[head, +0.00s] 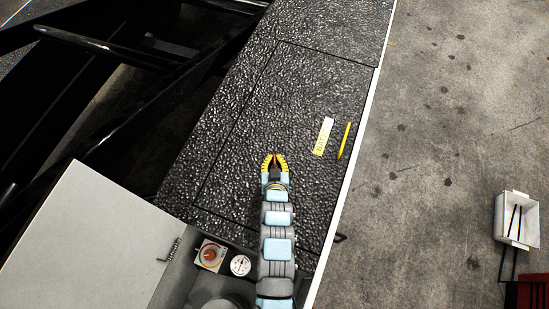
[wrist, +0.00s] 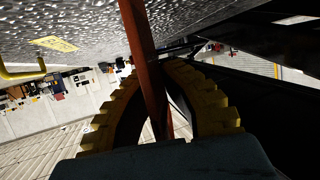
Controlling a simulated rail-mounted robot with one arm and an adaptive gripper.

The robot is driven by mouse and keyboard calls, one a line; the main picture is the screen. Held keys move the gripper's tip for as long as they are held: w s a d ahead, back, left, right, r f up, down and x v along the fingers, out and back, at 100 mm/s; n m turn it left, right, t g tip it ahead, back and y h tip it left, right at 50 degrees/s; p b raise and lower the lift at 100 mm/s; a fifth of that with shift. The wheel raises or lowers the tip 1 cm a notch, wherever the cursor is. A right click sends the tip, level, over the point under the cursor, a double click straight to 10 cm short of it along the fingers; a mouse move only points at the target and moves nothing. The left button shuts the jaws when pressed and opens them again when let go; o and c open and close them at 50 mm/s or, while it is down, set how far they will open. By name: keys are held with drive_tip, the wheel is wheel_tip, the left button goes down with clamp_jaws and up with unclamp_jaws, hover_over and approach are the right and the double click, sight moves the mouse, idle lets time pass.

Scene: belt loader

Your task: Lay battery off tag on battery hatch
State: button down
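The battery hatch (head: 290,110) is a black textured panel outlined by a thin seam, with a yellow lettered label (head: 323,136) and a yellow bar-like handle (head: 344,140) on its right side. My gripper (head: 275,160), with yellow ribbed fingers, is over the lower part of the panel. In the wrist view, the fingers (wrist: 158,75) are closed around a thin red strip (wrist: 143,45), seen nearly edge-on. It appears to be the battery off tag; no lettering shows. The label (wrist: 55,44) and handle (wrist: 20,72) are at the upper left there. Whether the tag touches the hatch is unclear.
A red knob (head: 209,255) and a round gauge (head: 240,265) sit beside my arm at the lower left, near a pale panel (head: 90,245). Dark rails (head: 110,50) lie at the upper left. A white bin (head: 516,220) stands on the floor at right.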

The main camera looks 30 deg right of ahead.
drive_tip(key=shift+f, duration=0.15)
drive_tip(key=c, duration=1.2)
unclamp_jaws()
drive_tip(key=shift+c, duration=0.2)
drive_tip(key=shift+s+a+r, duration=0.15)
drive_tip(key=shift+s+r, duration=0.2)
drive_tip(key=v, duration=1.1)
drive_tip(key=shift+r, duration=0.1)
